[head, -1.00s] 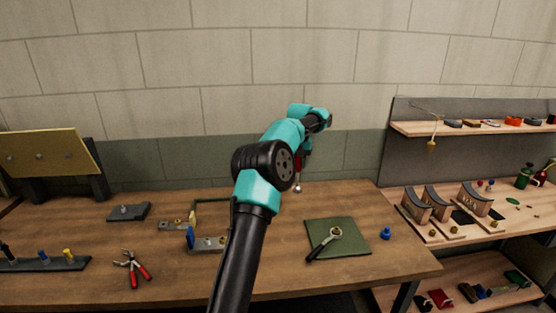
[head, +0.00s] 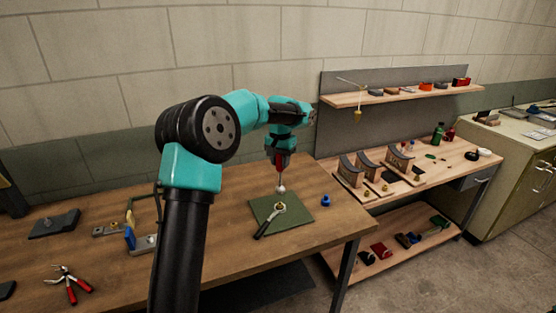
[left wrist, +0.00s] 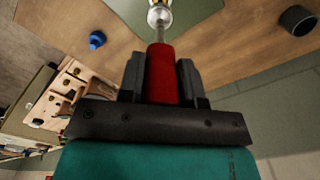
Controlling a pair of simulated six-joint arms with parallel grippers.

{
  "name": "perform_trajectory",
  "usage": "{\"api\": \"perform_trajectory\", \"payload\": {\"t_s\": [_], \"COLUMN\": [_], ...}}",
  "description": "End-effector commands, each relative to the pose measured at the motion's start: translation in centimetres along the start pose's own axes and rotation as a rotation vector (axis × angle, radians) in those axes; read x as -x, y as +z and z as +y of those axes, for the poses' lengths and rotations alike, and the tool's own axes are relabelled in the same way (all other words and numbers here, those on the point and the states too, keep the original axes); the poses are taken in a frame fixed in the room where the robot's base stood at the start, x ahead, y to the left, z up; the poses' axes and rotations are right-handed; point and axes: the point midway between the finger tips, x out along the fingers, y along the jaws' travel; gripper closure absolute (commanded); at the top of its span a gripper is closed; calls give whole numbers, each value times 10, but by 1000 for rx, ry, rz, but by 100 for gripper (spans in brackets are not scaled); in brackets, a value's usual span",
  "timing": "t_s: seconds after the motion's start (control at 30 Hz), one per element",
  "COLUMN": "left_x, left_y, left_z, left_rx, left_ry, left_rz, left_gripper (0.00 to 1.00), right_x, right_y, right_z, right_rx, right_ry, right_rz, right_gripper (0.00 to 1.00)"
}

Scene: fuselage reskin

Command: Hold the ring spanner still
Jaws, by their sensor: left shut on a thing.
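The ring spanner (head: 270,222), with a dark handle and a metal ring end, lies on a green mat (head: 297,213) on the bench. A small brass-coloured piece shows at its ring. My left gripper (head: 281,158) is above the mat's far edge, apart from the spanner. It is shut on a red-handled tool (left wrist: 160,75) with a metal shaft and a shiny rounded end pointing down. In the left wrist view that rounded end hides most of what lies beneath it. My right gripper is not in view.
A blue fitting (head: 326,200) stands right of the mat. Red-handled pliers (head: 68,284) and a metal bracket (head: 145,243) are on the left of the bench (head: 235,250). A shelf unit (head: 400,185) with curved blocks adjoins on the right.

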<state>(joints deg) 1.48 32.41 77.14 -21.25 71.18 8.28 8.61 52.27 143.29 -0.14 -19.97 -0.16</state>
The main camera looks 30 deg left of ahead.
Motion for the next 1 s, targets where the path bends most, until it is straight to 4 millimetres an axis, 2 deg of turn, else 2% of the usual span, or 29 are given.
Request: {"api": "perform_trajectory", "payload": {"t_s": [0.27, 0.8, 1.0], "left_x": [-5, -43, -49], "left_y": [0, 0, 0], "left_z": [-1, 0, 0], "left_rx": [1, 2, 2], "left_ry": [0, 0, 0], "left_rz": [0, -1, 1], "left_gripper": [96, 96, 96], "right_x": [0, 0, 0], "right_y": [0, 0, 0], "right_z": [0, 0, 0], "right_rx": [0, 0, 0], "right_ry": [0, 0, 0], "right_rz": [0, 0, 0], "right_gripper": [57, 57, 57]}}
